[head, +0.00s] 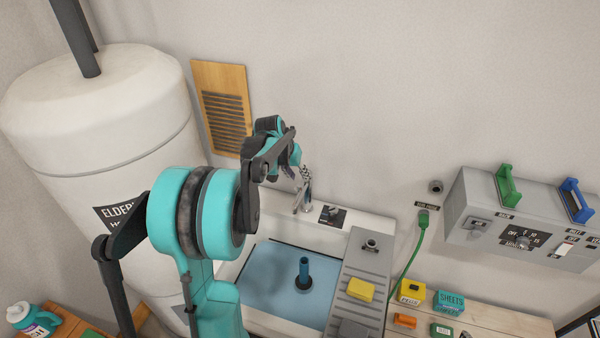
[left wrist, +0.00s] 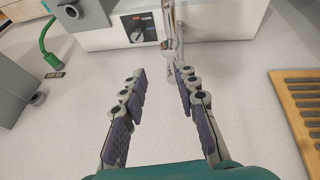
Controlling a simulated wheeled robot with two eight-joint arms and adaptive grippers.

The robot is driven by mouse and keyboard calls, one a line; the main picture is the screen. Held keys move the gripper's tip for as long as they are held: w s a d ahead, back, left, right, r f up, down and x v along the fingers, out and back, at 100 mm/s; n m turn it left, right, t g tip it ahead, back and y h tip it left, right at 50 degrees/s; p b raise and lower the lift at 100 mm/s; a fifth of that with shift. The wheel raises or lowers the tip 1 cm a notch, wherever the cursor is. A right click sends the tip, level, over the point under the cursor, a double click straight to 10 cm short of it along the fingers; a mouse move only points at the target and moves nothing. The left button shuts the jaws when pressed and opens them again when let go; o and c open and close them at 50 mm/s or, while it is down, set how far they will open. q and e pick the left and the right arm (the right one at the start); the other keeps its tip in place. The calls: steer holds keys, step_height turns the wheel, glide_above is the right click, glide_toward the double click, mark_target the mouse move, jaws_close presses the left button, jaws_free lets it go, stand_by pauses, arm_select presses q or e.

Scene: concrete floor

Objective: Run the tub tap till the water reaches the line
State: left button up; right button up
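The tub (head: 233,270) is at the bottom middle of the head view, with blue water (head: 265,280) in it. A blue upright pipe (head: 304,268) with a dark base stands in the water. The chrome tap (head: 307,197) rises at the tub's back edge. My left gripper (head: 292,171) is just above and left of the tap. In the left wrist view my left gripper (left wrist: 162,72) is open and empty, and the tap (left wrist: 172,35) is beyond its fingertips, nearer the right finger. I cannot make out a fill line. My right gripper is not in view.
A large white heater tank (head: 95,100) fills the left. A wooden vent (head: 223,105) is on the wall. A grey ribbed board (head: 362,282) with a yellow block (head: 360,289) is right of the water. A grey control box (head: 530,235) and green hose (head: 411,260) are farther right.

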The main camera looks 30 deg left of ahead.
mark_target(301, 183)
arm_select(q)
steer(key=w+f, duration=0.1)
steer(key=f, duration=0.1)
steer(key=w+a+f, duration=0.1)
steer(key=f, duration=0.2)
steer(key=w+f, duration=0.2)
steer(key=shift+a+f, duration=0.3)
steer(key=shift+a, duration=0.05)
jaws_close()
